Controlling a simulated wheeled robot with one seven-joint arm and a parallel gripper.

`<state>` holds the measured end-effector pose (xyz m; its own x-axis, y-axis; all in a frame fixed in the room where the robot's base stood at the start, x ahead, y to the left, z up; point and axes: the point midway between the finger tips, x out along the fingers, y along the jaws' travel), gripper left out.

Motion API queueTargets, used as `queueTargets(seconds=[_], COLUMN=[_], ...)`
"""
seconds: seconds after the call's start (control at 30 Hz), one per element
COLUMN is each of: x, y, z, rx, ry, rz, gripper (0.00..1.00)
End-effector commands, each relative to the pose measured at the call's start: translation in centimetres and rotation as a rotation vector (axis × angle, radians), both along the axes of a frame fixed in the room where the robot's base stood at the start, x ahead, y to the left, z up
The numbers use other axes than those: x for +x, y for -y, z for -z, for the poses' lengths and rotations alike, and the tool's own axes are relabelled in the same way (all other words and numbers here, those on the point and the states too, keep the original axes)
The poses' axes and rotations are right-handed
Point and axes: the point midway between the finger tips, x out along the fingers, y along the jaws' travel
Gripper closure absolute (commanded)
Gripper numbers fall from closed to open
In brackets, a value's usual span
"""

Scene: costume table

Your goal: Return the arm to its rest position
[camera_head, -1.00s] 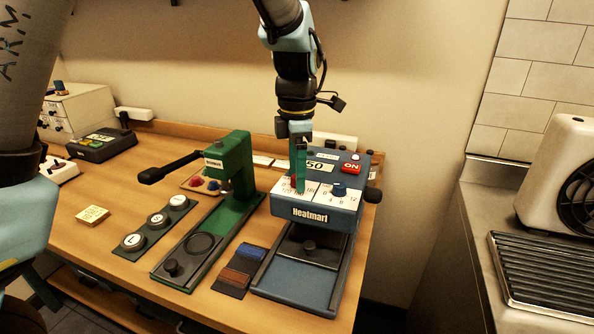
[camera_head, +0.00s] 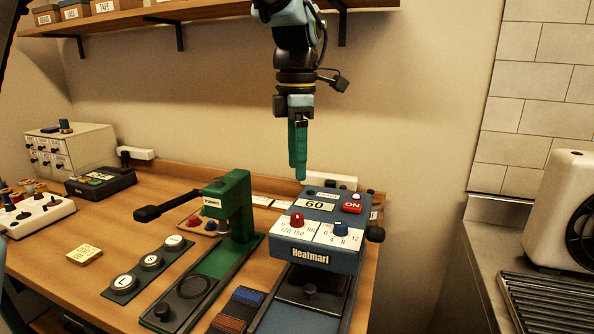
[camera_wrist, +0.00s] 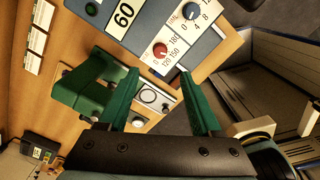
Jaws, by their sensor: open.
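My gripper (camera_head: 298,150) hangs with its green fingers pointing down, above and just behind the blue Heatmart press (camera_head: 318,238). It is apart from the press and holds nothing. In the wrist view my gripper (camera_wrist: 160,100) shows its green fingers spread with a gap between them. The press has a red dial (camera_head: 296,220), a blue dial (camera_head: 340,229), a display reading 60 and a red ON button (camera_head: 352,207). The press also shows in the wrist view (camera_wrist: 150,20). My arm comes down from the top of the picture.
A green press (camera_head: 236,205) with a black lever stands left of the Heatmart press. Several round badges lie on a strip (camera_head: 150,262). A shelf with labelled boxes (camera_head: 75,10) runs along the wall above. A white machine (camera_head: 560,205) stands at the right. The air around my gripper is clear.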

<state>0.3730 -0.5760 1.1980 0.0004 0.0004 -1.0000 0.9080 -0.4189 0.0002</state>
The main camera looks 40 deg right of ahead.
Motion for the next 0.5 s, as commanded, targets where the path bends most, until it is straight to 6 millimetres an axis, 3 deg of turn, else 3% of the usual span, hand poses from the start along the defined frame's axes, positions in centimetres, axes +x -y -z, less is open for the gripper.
queueTargets(seconds=[0.5], x=[0.63], y=[-0.55], z=[0.3], rx=[0.0], ry=[-0.001], rz=[0.01], gripper=[0.35])
